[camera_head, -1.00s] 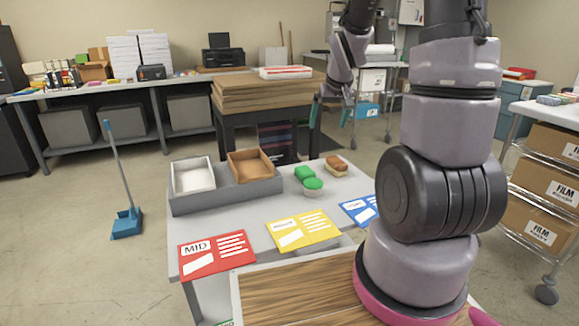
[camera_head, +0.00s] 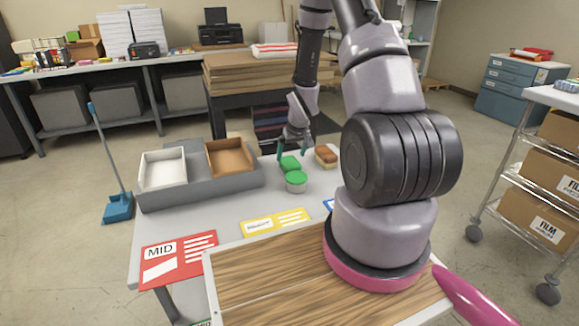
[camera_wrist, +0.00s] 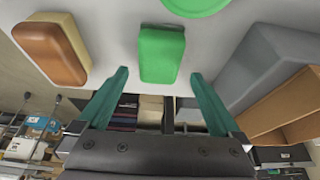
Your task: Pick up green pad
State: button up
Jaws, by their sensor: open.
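The green pad (camera_head: 289,164) lies on the grey table, just behind a round tub with a green lid (camera_head: 296,181). My gripper (camera_head: 292,156) is over the far part of the table, close to the pad, with its teal fingers apart. In the wrist view the green pad (camera_wrist: 161,55) is a rounded block ahead of the gap between the open fingers (camera_wrist: 160,85). The pad appears roughly centred between them, and nothing is held. The edge of the round green lid (camera_wrist: 196,5) shows beyond the pad.
A brown and cream block (camera_head: 326,157) sits right of the pad. A grey tray (camera_head: 200,188) on the left holds a white box (camera_head: 163,170) and a brown box (camera_head: 229,156). Red (camera_head: 178,260) and yellow (camera_head: 276,223) cards lie at the table's front. Stacked boards (camera_head: 255,85) stand behind.

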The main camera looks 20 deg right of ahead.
aim_at(290, 161)
jog(key=x, duration=0.5)
jog(key=shift+f, duration=0.2)
jog(key=c, duration=1.3)
